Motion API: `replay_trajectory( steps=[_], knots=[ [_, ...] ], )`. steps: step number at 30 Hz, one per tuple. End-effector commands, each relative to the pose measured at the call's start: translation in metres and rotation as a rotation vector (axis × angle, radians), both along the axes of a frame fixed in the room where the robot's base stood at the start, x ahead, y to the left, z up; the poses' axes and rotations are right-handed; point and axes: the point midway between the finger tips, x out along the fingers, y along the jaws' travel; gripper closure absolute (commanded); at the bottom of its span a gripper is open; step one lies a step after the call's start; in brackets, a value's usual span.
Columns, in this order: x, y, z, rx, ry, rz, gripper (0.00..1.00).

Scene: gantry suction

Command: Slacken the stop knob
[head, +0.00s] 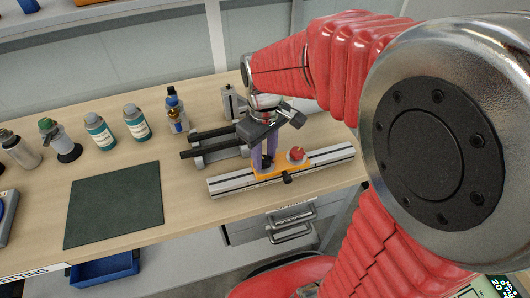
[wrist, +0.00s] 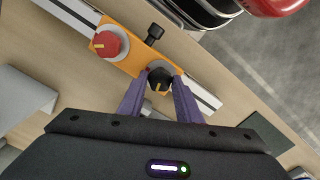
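An orange carriage (head: 273,172) sits on a pale metal rail (head: 332,157) on the bench. It bears a red knob (head: 296,154) and a black knob (wrist: 160,78), both with a yellow mark in the wrist view. A small black screw handle (wrist: 154,34) sticks out of the carriage's side. No label shows which is the stop knob. My gripper (head: 264,165) points down at the carriage. In the wrist view, its purple fingers (wrist: 160,88) stand on either side of the black knob. I cannot tell whether they press on it. The red knob (wrist: 108,43) is clear of the fingers.
Dark bars on a metal block (head: 197,161) lie just behind the rail, left of my gripper. Several bottles (head: 136,122) stand further left. A dark green mat (head: 115,203) lies on the front left of the bench. Drawers (head: 270,222) are below the rail.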

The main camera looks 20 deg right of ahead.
Motion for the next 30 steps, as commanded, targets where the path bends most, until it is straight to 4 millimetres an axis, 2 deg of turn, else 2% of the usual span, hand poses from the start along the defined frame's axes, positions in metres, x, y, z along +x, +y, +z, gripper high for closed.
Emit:
replay_trajectory(
  steps=[1, 7, 17, 23, 30],
  knots=[
    [0.0, 0.0, 0.0, 0.0, -0.001, 0.0, 0.65],
    [0.0, 0.0, 0.0, 0.0, 0.0, -0.001, 0.51],
    [0.0, 0.0, 0.002, 0.0, -0.001, -0.001, 0.51],
    [0.001, 0.0, 0.02, 0.0, -0.002, -0.001, 0.51],
    [0.001, 0.0, 0.06, 0.0, -0.004, -0.001, 0.51]
  ],
)
